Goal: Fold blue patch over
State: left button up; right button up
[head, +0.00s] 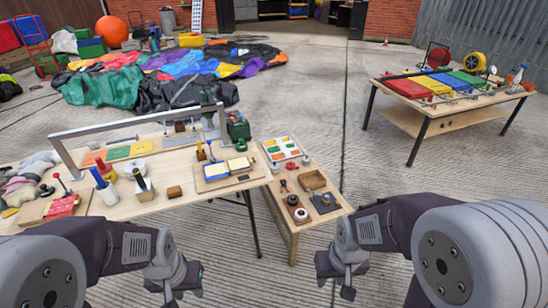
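A larger blue sheet (447,80) lies on the right workbench between yellow and green sheets. I cannot tell from this view which blue piece is the task's patch. My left gripper (178,287) is low in front of the left bench, apart from everything on it. My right gripper (337,277) is low, in front of the small side table. Neither visibly holds anything, and their finger gaps are unclear.
The left workbench (130,208) carries a metal frame, bottles, a white roll and coloured squares. A small side table (280,208) adjoins it with a wooden tray and pots. The right workbench (455,105) stands apart across open concrete. A deflated colourful castle (110,85) lies behind.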

aim_at(233, 166)
jog(key=i+l+u, duration=0.25)
jog(key=i+l, duration=0.25)
jog(key=i, duration=0.35)
jog(key=i+l+u, duration=0.25)
jog(key=i+l, duration=0.45)
jog(key=i, duration=0.1)
